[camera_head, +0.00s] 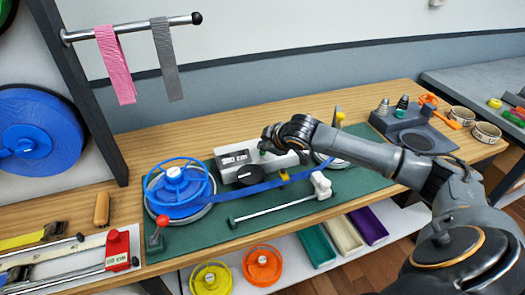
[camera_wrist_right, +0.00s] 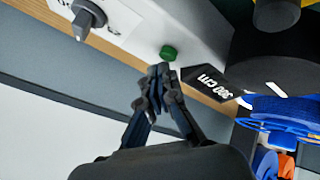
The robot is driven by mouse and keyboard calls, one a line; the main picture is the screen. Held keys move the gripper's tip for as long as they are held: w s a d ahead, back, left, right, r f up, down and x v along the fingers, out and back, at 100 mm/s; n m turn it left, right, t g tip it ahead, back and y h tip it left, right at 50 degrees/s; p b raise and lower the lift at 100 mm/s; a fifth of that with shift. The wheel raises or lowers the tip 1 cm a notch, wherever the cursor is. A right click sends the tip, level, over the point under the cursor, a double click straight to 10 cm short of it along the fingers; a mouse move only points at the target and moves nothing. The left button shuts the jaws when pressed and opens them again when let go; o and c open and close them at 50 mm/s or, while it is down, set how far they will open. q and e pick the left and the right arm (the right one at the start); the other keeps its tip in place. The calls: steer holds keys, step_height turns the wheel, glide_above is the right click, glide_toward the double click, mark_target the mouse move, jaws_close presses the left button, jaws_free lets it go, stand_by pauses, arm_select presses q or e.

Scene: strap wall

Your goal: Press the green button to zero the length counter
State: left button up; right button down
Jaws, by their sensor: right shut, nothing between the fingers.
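The green button (camera_wrist_right: 168,52) sits on the box beside the display. In the head view the button is mostly hidden by my right gripper (camera_head: 266,145). My right gripper is shut and empty; its fingertips (camera_wrist_right: 157,78) point at the button, very close to it. I cannot tell whether they touch. My left gripper is not in view.
A blue strap reel (camera_head: 178,188) stands left of the counter, its blue strap (camera_head: 262,186) running right across the mat (camera_head: 220,232). A black round part (camera_head: 249,175) sits in front of the counter. A grey knob (camera_wrist_right: 88,16) is on the box. Pink and grey straps hang above.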

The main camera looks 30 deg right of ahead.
mark_target(264, 153)
steer(key=shift+f, duration=0.55)
stand_by(0.7)
steer(key=shift+r, duration=0.1)
steer(key=shift+r+p, duration=0.9)
steer(key=shift+p, duration=0.3)
step_height(264, 153, up, 5)
steer(key=p, duration=0.5)
steer(key=shift+p, duration=0.35)
steer(key=shift+f, duration=0.1)
